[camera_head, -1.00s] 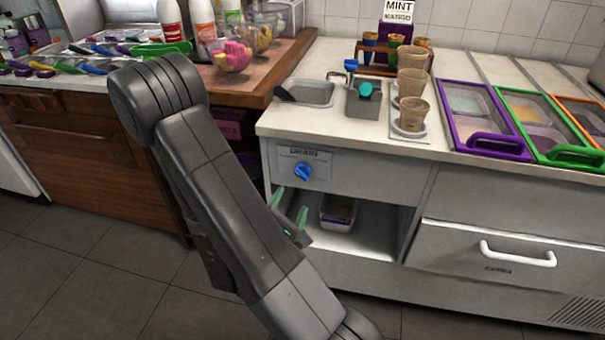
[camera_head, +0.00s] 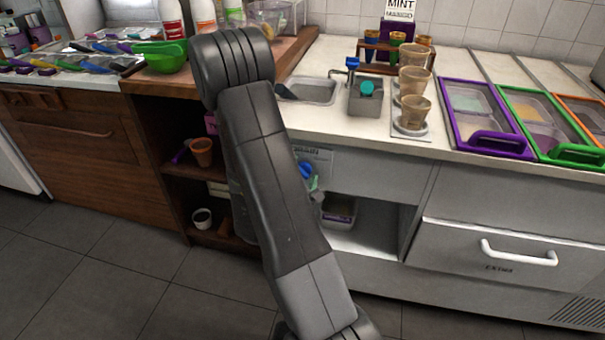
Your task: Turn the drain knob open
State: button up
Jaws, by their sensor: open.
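The blue drain knob (camera_head: 306,170) is on the white front panel (camera_head: 322,160) under the counter, below the sink. It is partly hidden behind my dark grey arm, and I cannot tell its turn angle. My gripper (camera_head: 313,184) shows only as a small green fingertip part at the knob, just right of my arm. The rest of the gripper is hidden. It is open. I cannot tell whether the fingers touch the knob or stand around it.
The small sink (camera_head: 312,91) is set in the counter above the panel. Below the panel is an open bay with a bin (camera_head: 339,212). A wooden shelf unit (camera_head: 178,180) with cups stands at left. A drawer with a white handle (camera_head: 518,253) is at right.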

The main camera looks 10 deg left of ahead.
jog(key=c, duration=1)
